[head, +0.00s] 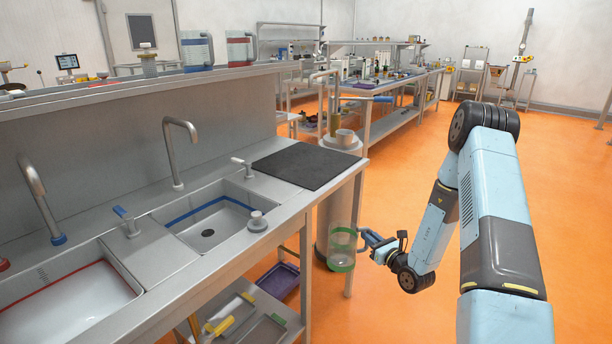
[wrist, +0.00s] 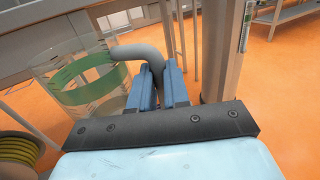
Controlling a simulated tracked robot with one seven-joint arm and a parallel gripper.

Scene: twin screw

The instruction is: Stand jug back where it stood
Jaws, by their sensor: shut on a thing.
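Two similar jugs, one with blue trim (head: 196,52) and one with red trim (head: 240,50), stand on the high shelf (head: 150,83).
The bench has a blue-rimmed sink (head: 210,222), a red-rimmed sink (head: 75,290), taps and a bare dark mat (head: 305,163). A tall grey cylinder (head: 325,215) stands behind the jug by the bench end. Trays fill the lower shelf. Orange floor is clear at right.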

